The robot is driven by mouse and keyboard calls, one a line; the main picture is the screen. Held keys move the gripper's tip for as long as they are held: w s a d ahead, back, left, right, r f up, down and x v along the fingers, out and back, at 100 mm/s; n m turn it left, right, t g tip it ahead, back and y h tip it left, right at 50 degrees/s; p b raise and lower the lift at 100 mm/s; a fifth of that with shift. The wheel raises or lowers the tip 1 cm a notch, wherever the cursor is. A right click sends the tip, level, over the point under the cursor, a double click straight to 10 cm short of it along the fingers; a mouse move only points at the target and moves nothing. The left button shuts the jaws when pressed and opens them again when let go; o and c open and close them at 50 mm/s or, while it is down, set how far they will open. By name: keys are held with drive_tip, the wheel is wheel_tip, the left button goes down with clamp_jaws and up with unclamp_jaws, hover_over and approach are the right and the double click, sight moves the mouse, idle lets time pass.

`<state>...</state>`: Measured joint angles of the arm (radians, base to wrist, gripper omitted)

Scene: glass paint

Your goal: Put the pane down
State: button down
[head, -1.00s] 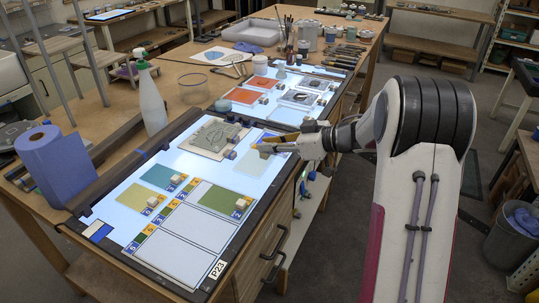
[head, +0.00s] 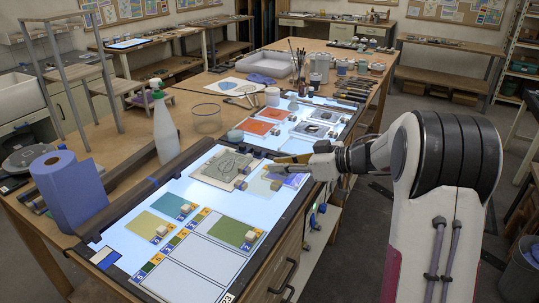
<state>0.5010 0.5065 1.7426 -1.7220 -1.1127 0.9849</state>
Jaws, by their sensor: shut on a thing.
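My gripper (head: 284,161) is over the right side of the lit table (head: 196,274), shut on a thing. A pale, see-through pane (head: 259,186) shows just below the fingertips, with a small cube (head: 276,185) at its right. The grip itself is too small to make out, and I cannot tell if the pane touches the lit surface. On the table lie a yellow pane (head: 146,225), a teal pane (head: 171,204) and a green pane (head: 230,230), each with a small pale cube. Pale framed rectangles lie at the front.
A grey patterned plate (head: 222,168) lies left of my gripper. Orange panes (head: 262,127) and dark panes lie farther back. A spray bottle (head: 165,130) and blue paper roll (head: 68,190) stand along the left. Jars and brushes stand at the back.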

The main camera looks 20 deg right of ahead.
sight(257, 181)
drive_tip(key=shift+w+a+r+m+t+h, duration=1.3)
drive_tip(key=shift+w+a+m+h, duration=0.75)
drive_tip(key=shift+a, duration=1.25)
drive_tip(key=shift+s+a+f+m+t+h, duration=0.1)
drive_tip(key=shift+s+f+m+t+h, duration=0.1)
drive_tip(key=shift+s+f+m+h, duration=0.65)
drive_tip(key=shift+s+a+f+m+t+h, duration=0.15)
drive_tip(key=shift+s+f+m+h, duration=0.4)
drive_tip(key=shift+f, duration=0.6)
drive_tip(key=shift+s+a+f+m+t+h, duration=0.1)
drive_tip(key=shift+s+f+m+t+h, duration=0.15)
drive_tip(key=shift+s+f+m+h, duration=0.5)
drive_tip(key=shift+m+h, duration=0.3)
drive_tip(key=shift+h, duration=0.3)
drive_tip(key=shift+s+d+f, duration=0.1)
drive_tip(key=shift+s+f, duration=0.6)
drive_tip(key=shift+f, duration=0.25)
drive_tip(key=shift+s+f, duration=0.65)
drive_tip(key=shift+f, duration=0.25)
